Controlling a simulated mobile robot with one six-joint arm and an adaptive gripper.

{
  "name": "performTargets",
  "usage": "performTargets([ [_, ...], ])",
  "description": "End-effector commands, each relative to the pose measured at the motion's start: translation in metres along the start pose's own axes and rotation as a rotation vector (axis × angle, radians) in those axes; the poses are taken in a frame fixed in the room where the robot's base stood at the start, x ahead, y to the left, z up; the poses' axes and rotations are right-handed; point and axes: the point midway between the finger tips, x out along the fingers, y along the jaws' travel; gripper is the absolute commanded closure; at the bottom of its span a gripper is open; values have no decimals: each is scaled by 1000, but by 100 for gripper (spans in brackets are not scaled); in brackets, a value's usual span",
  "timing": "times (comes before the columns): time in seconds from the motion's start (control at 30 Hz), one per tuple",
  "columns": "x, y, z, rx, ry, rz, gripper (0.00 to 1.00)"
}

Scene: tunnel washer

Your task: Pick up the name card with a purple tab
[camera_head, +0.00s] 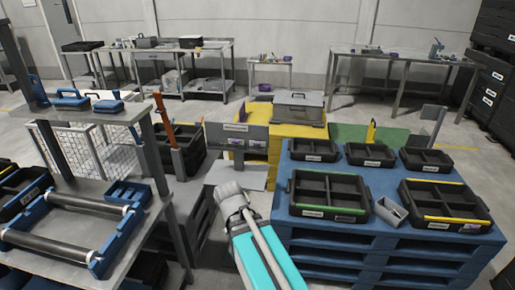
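A grey upright board (222,135) stands in the middle of the view, in front of a yellow block. It carries a white label at its top and, below it, a small card with a purple patch (238,142), which may be the name card with a purple tab. A paler card (255,143) sits to its right. Both are too small to read. My white and teal arm reaches up from the bottom, ending below the board and apart from it. I cannot make out any gripper fingers.
A blue pallet stack (335,234) at right carries several black trays and a grey bin (391,212). A metal table with a blue roller frame (130,238) stands at left. A grey lidded case (300,106) rests on the yellow block. Workbenches line the back wall.

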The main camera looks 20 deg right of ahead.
Motion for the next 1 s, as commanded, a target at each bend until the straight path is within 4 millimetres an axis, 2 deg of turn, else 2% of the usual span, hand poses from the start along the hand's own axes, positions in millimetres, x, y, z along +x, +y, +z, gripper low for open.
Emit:
performTargets([
  [0.03,10,11,-11,-41,23,48,9],
  [0.1,18,30,-25,-120,58,133,9],
  [0.27,30,80,-62,-355,114,376,9],
  [0.4,31,120,-96,-594,119,611,9],
  [0.6,23,166,-143,-957,40,944,9],
  [0.8,12,194,-189,-1338,-142,1260,9],
  [1.0,5,204,-225,-1661,-371,1497,9],
])
